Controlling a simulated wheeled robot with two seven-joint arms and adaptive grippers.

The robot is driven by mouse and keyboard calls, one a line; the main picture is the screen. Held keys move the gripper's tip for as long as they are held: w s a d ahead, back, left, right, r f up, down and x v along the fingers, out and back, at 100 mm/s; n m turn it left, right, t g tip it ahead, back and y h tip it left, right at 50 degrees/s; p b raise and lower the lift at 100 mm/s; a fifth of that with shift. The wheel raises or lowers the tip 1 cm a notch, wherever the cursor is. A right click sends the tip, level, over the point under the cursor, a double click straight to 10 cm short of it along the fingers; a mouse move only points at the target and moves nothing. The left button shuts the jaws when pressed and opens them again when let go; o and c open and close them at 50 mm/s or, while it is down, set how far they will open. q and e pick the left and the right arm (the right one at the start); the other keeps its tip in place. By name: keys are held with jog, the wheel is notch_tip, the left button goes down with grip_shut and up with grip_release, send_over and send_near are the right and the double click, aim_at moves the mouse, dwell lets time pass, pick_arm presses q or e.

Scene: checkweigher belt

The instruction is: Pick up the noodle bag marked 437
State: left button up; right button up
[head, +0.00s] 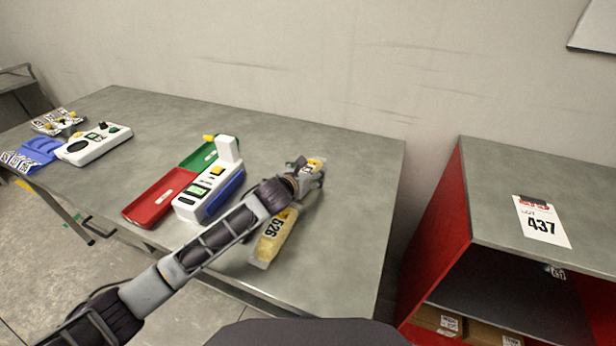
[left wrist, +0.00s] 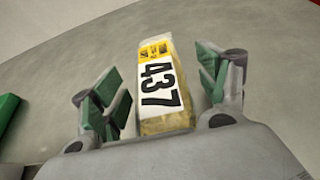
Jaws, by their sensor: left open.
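The noodle bag marked 437 (left wrist: 160,88) lies on the table between the open fingers of my left gripper (left wrist: 158,88) in the left wrist view. Its label is white with a yellow band, and clear gaps show on both sides of it. In the head view my left gripper (head: 307,174) reaches over the table and partly hides the bag, whose yellow end (head: 316,163) shows. A second noodle bag, marked 526 (head: 272,238), lies nearer, beside my left arm. My right gripper is not in view.
A white and blue weighing unit (head: 211,193) with a red tray (head: 160,197) and a green tray (head: 199,155) stands left of the arm. A red cabinet (head: 436,226) at right bears a card reading 437 (head: 541,224). The table's (head: 345,158) right end is clear.

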pick_arm(q)
jog(key=shift+w+d+f, duration=0.1)
jog(key=shift+w+f, duration=0.05)
jog(key=shift+w, duration=0.15)
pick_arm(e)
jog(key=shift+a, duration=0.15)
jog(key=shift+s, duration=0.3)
pick_arm(q)
jog(key=c, duration=1.3)
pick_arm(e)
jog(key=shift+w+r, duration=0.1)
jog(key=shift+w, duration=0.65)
